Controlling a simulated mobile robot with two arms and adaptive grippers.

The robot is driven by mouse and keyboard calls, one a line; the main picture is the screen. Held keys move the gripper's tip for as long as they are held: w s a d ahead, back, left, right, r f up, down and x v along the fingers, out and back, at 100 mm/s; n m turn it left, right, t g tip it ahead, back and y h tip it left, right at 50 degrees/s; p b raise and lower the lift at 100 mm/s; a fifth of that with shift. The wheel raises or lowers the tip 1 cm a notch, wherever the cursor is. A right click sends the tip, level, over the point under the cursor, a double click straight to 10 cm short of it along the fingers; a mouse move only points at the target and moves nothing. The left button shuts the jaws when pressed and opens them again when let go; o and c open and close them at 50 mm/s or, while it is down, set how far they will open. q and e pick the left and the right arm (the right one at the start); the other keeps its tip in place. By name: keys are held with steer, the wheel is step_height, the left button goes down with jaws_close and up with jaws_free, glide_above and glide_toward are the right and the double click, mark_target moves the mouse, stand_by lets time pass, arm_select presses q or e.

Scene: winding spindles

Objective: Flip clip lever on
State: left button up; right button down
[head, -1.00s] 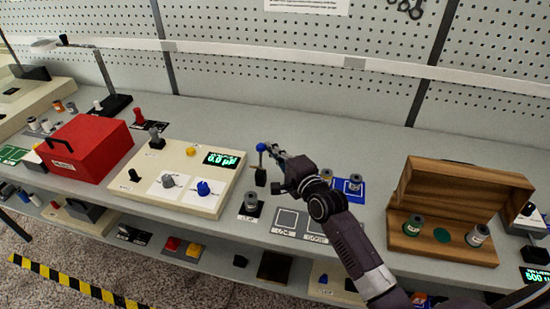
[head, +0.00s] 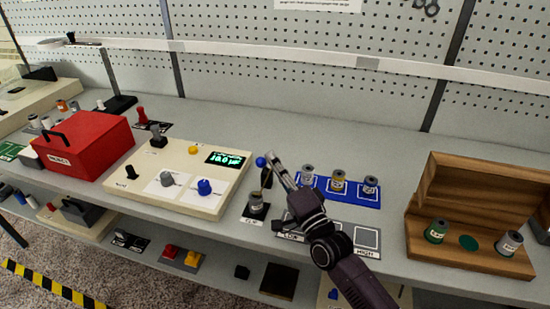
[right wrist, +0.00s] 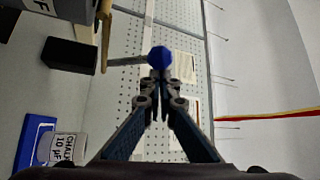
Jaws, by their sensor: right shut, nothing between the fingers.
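The clip lever (head: 261,161) has a blue ball knob and stands at a black block behind the grey spool (head: 256,201) on the clip base (head: 253,222). My right gripper (head: 274,158) is shut and empty, its tips just right of the knob. In the right wrist view the knob (right wrist: 158,56) is right at the closed fingertips (right wrist: 157,76). I cannot tell whether they touch. The lever's stem runs left from the knob there, towards a thin tan piece (right wrist: 104,38) by a spool. My left gripper is not in view.
A blue tray (head: 355,197) with three spools lies right of the gripper. A marked grey mat (head: 370,252) lies partly under my arm. The cream panel (head: 205,155) with a lit readout is left, the open wooden box (head: 470,265) right. The counter behind is clear.

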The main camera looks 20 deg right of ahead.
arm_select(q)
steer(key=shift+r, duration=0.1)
arm_select(e)
steer(key=shift+s+a+f, duration=0.1)
steer(key=shift+s+f, duration=0.1)
steer(key=shift+f, duration=0.05)
stand_by(0.4)
